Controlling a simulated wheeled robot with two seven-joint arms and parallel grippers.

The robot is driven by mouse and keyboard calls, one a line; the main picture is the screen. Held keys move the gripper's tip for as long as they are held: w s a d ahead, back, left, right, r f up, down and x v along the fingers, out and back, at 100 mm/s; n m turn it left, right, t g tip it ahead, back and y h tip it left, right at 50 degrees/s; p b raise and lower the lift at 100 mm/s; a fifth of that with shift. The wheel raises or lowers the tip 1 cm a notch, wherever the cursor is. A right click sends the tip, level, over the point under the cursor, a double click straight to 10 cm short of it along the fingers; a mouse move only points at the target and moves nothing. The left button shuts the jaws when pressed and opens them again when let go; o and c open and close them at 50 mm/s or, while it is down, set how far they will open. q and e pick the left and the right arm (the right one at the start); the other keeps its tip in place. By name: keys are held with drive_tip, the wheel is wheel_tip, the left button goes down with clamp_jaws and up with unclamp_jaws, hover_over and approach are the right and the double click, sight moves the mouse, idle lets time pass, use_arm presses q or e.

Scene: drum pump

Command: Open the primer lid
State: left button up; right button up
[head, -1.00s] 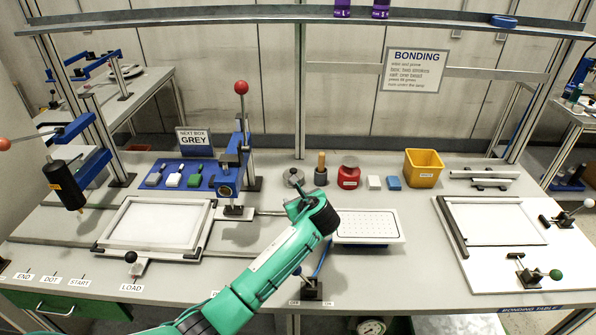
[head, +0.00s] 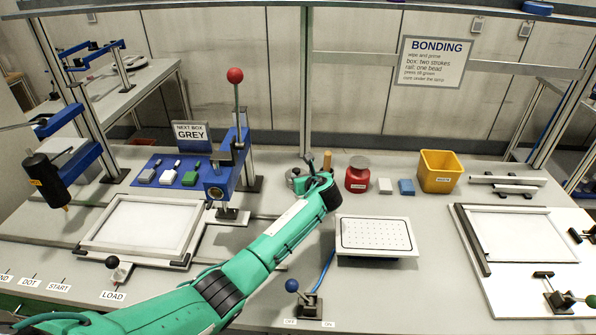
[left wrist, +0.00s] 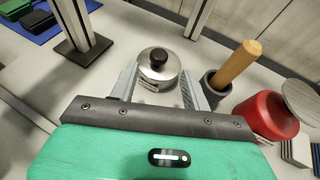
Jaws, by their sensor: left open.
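The primer pot is a small round metal pot with a silver lid (left wrist: 158,60) and a black knob (left wrist: 158,56) on top. In the left wrist view it stands upright with the lid on. My left gripper (left wrist: 158,78) is open, with one finger on each side of the pot. Whether either finger touches it, I cannot tell. In the head view the primer pot (head: 293,178) is partly hidden behind my left gripper (head: 309,178). My right gripper is not in view.
Close to the pot's right stand a dark cup with a wooden handle (left wrist: 237,65) and a red can (left wrist: 266,115). A blue post fixture (head: 222,182) stands left of it. A white perforated tray (head: 375,236) lies in front, and a yellow bin (head: 439,171) is further right.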

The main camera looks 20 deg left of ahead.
sight(297, 170)
use_arm(q)
drive_tip(key=x, duration=0.4)
drive_tip(key=shift+w+a+f, duration=0.1)
drive_tip(key=shift+w+a, duration=0.1)
drive_tip(key=shift+w+a+f, duration=0.25)
drive_tip(key=shift+w+a, duration=0.1)
drive_tip(key=shift+w, duration=0.15)
drive_tip(key=shift+w+a+f, duration=0.1)
drive_tip(key=shift+w+a, duration=0.05)
drive_tip(key=shift+a, duration=0.05)
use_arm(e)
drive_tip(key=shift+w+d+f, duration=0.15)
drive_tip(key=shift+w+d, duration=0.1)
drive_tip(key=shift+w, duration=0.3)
use_arm(q)
clamp_jaws()
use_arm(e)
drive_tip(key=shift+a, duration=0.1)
